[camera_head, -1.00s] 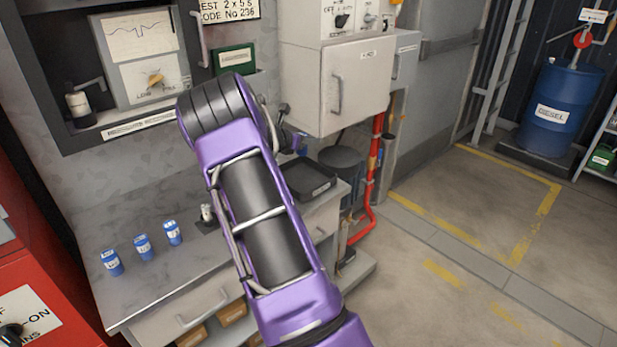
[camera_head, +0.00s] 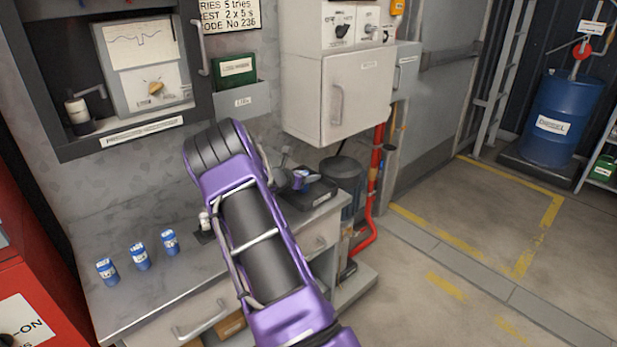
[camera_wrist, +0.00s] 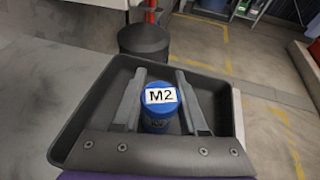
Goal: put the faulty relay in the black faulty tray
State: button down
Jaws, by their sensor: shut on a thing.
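My gripper (camera_wrist: 160,107) is shut on a blue cylindrical relay (camera_wrist: 158,122) with a white label reading M2, one finger on each side of it. The black tray (camera_wrist: 75,125) surrounds the relay and fingers in the wrist view; I cannot tell whether the relay touches the tray's floor. In the head view, the tray (camera_head: 318,200) sits at the bench's right end, with my gripper (camera_head: 303,181) over it. The relay shows there only as a small blue patch, partly hidden by the gripper.
Three other blue labelled relays (camera_head: 140,257) stand in a row on the bench's left part. A small dark-based fitting (camera_head: 204,226) stands beside my arm. A grey wall cabinet (camera_head: 345,95) hangs above the tray, and a dark cylinder (camera_wrist: 143,40) stands just beyond it.

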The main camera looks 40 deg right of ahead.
jog(key=shift+f, duration=0.15)
jog(key=shift+c, duration=2.2)
grip_release()
jog(key=shift+r, duration=0.25)
jog(key=v, duration=1.2)
jog(key=shift+p, duration=0.4)
jog(key=shift+r, duration=0.1)
